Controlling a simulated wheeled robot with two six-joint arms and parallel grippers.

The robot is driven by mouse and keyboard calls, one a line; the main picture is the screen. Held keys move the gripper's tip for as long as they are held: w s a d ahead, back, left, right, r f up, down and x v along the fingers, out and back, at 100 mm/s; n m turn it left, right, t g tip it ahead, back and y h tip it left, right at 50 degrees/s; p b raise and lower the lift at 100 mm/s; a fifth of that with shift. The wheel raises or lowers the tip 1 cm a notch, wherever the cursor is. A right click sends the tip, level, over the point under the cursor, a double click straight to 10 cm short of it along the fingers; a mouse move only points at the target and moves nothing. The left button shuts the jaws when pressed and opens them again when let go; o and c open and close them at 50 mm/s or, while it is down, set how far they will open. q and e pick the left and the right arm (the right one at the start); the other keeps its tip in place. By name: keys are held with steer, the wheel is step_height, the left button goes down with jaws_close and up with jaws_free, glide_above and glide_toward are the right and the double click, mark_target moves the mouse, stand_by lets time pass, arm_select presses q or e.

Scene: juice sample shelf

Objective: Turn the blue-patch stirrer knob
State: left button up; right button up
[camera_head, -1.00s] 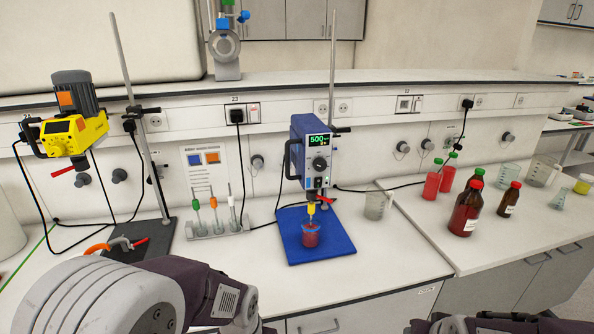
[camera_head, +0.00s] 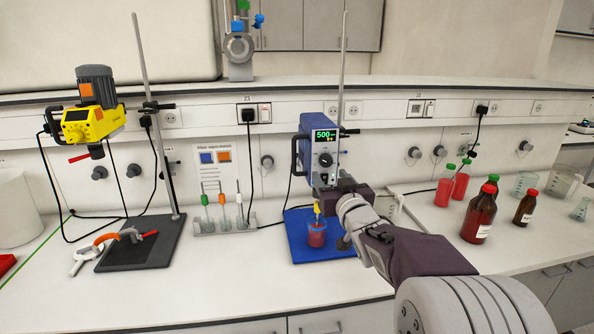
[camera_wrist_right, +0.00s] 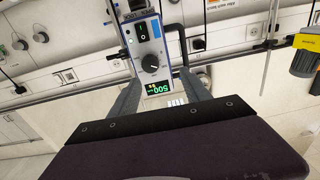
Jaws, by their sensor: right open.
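The blue stirrer (camera_head: 311,140) hangs on a stand, its front showing a green 500 display and a dark round knob (camera_head: 326,160). In the right wrist view the stirrer appears upside down, with the knob (camera_wrist_right: 151,64) near the centre and a blue patch (camera_wrist_right: 157,29) beside its switch. My right gripper (camera_head: 336,186) is just below and in front of the knob. It also shows in the wrist view (camera_wrist_right: 162,78), its fingers open and apart on either side of the stirrer's front. I see no contact with the knob. My left gripper is out of view.
A beaker of red liquid (camera_head: 317,233) stands on a blue plate (camera_head: 300,255) under the stirrer. A yellow stirrer (camera_head: 92,124) hangs on another stand at left. Red and brown bottles (camera_head: 479,214) stand at right.

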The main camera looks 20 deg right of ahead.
mark_target(327, 163)
steer(key=shift+h, duration=0.3)
steer(key=x, duration=0.3)
steer(key=d+p+x, duration=0.1)
steer(key=x, duration=0.2)
steer(key=p+x, duration=0.1)
steer(key=x, duration=0.2)
steer(key=shift+s+d+f, duration=0.15)
steer(key=shift+d+f, duration=0.1)
steer(key=shift+d, duration=0.1)
jaws_close()
